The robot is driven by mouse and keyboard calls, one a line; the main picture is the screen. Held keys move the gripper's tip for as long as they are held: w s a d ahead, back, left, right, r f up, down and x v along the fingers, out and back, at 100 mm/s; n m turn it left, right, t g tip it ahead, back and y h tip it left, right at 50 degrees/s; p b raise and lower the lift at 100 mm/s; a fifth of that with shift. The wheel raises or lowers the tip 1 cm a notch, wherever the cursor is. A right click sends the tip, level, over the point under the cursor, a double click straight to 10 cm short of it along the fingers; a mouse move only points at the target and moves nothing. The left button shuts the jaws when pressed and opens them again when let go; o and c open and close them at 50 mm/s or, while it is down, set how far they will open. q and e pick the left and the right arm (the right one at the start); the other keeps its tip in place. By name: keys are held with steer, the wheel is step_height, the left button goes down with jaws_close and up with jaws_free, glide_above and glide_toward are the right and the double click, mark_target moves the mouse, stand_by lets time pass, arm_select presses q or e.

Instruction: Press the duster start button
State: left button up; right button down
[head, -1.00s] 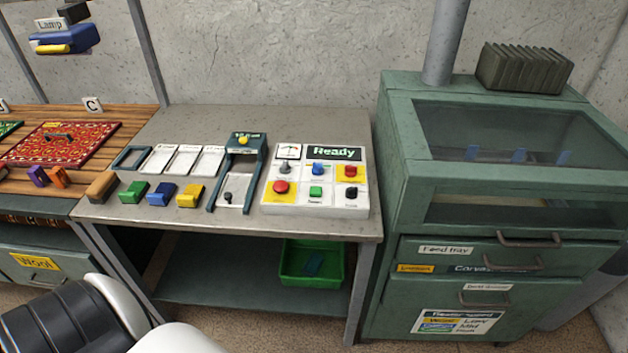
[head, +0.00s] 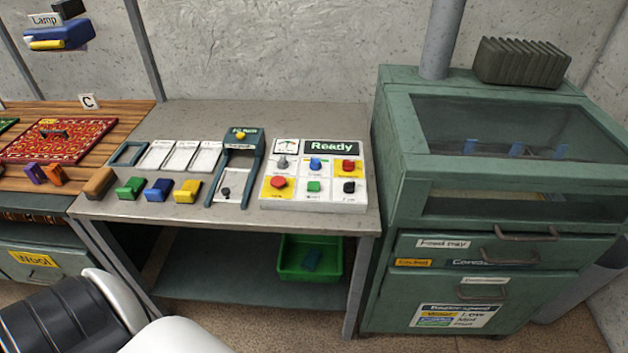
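The control panel (head: 353,197) lies on the grey workbench with a "Ready" display (head: 332,147) at its top. It carries several controls: a red button (head: 278,182), a green button (head: 314,186), a blue control (head: 315,164), a second red control (head: 348,165), a black knob (head: 348,186) and a grey knob (head: 282,162). Their small labels are too blurred to read, so I cannot tell which is the duster start. A white and black part of my arm shows at the lower left. Neither gripper is in view.
A slotted stand (head: 240,150) and several coloured blocks (head: 158,189) sit left of the panel on the workbench (head: 210,114). A green machine (head: 395,170) with drawers stands close at the right. A green bin (head: 337,262) is on the lower shelf.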

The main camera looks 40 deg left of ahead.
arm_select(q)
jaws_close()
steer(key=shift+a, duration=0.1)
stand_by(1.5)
